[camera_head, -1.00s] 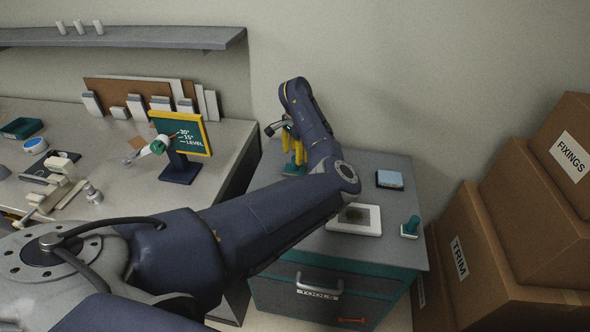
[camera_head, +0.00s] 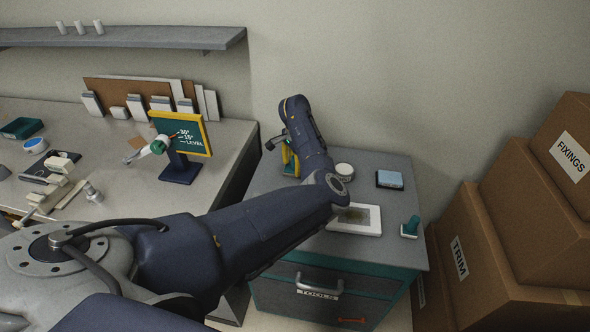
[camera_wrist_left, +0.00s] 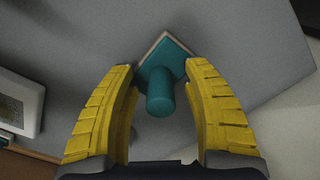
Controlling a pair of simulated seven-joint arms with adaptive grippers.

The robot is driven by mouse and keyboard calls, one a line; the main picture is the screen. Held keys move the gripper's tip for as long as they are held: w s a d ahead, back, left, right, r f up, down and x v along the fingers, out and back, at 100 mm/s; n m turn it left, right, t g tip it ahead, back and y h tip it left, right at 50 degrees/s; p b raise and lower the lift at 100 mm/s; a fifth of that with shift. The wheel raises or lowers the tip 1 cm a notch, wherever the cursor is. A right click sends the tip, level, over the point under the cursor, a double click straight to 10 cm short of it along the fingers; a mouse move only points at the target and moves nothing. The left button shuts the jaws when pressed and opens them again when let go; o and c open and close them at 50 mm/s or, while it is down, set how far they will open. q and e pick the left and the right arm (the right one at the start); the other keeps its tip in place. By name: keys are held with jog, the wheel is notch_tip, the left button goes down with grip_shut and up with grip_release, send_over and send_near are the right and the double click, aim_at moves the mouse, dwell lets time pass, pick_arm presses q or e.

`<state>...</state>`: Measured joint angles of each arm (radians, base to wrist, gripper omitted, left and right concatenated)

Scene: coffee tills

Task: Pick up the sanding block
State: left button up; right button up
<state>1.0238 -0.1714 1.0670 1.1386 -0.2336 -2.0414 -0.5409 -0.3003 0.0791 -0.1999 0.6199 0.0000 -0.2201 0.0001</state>
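A teal block (camera_wrist_left: 162,78) with a round handle and a tan-edged square base lies on the grey cabinet top (camera_wrist_left: 230,45); it looks like the sanding block. In the wrist view it sits between the two yellow fingers of my left gripper (camera_wrist_left: 162,120), with a gap on each side. The gripper is open and empty. In the head view my left gripper (camera_head: 289,160) is over the back left of the cabinet top, and its own arm hides most of the block there. A similar teal-handled piece (camera_head: 411,227) stands at the cabinet's right front. My right gripper is out of view.
The cabinet also bears a white-framed tray (camera_head: 336,225), a round white piece (camera_head: 344,169) and a light blue pad (camera_head: 390,178). Stacked cardboard boxes (camera_head: 530,220) stand to the right. A workbench (camera_head: 231,131) with an angle sign (camera_head: 184,133) is at left.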

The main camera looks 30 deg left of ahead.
pick_arm(q)
grip_shut()
jog(key=shift+r, duration=0.2)
dwell(0.3)
notch_tip(320, 180, up, 20)
jog(key=shift+f, duration=0.15)
dwell(0.4)
jog(key=c, duration=0.8)
grip_release()
grip_shut()
